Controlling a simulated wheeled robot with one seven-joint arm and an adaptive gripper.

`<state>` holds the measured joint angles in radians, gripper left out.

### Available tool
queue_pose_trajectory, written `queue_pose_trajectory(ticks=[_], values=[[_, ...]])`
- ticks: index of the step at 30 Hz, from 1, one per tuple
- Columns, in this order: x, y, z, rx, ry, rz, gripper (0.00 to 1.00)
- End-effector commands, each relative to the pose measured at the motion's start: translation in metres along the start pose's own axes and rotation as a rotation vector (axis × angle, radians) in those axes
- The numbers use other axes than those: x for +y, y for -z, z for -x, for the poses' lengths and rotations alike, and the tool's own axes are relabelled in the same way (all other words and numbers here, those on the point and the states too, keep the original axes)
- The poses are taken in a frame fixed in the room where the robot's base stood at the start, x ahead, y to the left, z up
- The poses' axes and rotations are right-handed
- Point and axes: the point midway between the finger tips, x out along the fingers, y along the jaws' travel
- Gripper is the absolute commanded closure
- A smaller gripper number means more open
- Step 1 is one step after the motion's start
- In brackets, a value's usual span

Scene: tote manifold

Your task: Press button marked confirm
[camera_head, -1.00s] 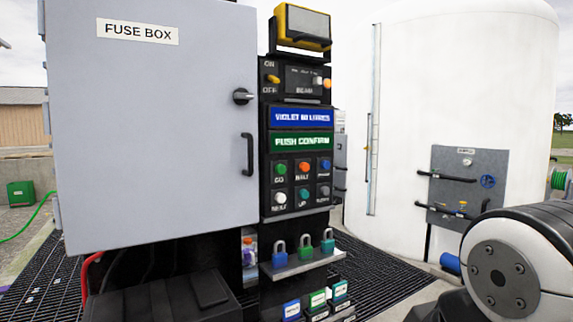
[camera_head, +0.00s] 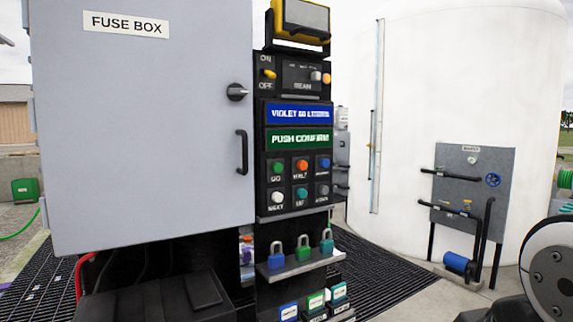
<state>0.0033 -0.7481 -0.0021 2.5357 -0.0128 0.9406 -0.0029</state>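A black control panel (camera_head: 260,185) stands right of the fuse box and carries small buttons in two rows. No label clearly reads confirm. A green display (camera_head: 300,139) above them reads PUSH CONFIRM. My gripper is not in view; only an arm link shows at lower right.
The closed grey fuse box (camera_head: 140,200) with a black handle (camera_head: 242,152) fills the left. A shelf (camera_head: 290,267) with padlocks juts out below the buttons. A white tank (camera_head: 440,60) with a pipe panel (camera_head: 470,170) stands at right.

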Motion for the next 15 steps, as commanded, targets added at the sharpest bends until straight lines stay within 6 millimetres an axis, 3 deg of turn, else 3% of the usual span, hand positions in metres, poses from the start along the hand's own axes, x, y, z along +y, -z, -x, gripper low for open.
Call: queue_pose_trajectory(ticks=[1,5,15], values=[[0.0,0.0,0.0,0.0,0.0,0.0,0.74],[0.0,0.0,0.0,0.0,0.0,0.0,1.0],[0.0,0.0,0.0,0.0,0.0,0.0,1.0]])
